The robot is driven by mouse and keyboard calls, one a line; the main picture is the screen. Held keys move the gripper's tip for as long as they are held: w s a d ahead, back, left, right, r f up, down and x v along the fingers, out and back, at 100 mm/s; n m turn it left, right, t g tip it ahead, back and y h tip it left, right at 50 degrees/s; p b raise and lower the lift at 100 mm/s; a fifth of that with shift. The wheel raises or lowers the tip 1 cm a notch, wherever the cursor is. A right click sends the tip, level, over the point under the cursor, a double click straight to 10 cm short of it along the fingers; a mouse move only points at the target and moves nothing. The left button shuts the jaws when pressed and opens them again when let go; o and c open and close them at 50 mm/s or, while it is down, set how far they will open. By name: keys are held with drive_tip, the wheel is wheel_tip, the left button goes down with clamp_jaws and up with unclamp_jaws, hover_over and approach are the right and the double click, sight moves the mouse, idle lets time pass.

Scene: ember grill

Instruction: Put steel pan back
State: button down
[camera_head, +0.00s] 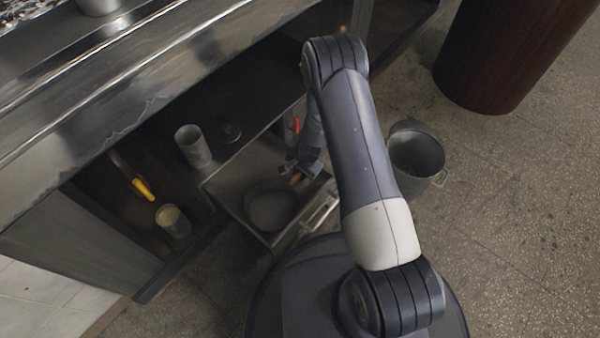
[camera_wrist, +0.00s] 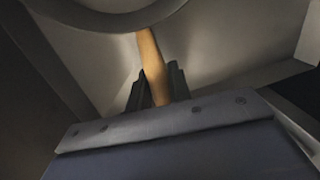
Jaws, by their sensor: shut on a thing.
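The steel pan (camera_head: 271,208) is a round grey pan inside an open drawer (camera_head: 226,190) under the counter. My gripper (camera_head: 305,174) is at the pan's handle, over the drawer's right part. In the wrist view my gripper (camera_wrist: 156,92) is shut on the pan's tan wooden handle (camera_wrist: 152,62), with dark fingers on both sides of it. The curved rim of the pan (camera_wrist: 105,22) shows at the top of that view. Whether the pan's base touches the drawer floor is hard to tell.
A metal cylinder (camera_head: 193,146) and a small dark lid-like thing (camera_head: 229,132) are on the shelf behind the drawer. A tin (camera_head: 173,222) and a yellow-handled tool (camera_head: 142,188) are at left. A metal bucket (camera_head: 416,155) stands on the floor right of my arm; a dark red drum (camera_head: 505,50) stands farther back.

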drive_tip(key=shift+f, duration=0.2)
drive_tip(key=c, duration=1.3)
unclamp_jaws()
drive_tip(key=shift+r, duration=0.1)
wheel_tip(320, 180, up, 12)
drive_tip(key=s+d+p, duration=0.1)
drive_tip(key=p, duration=0.4)
drive_tip(key=shift+s+d, duration=0.2)
drive_tip(key=shift+d, duration=0.15)
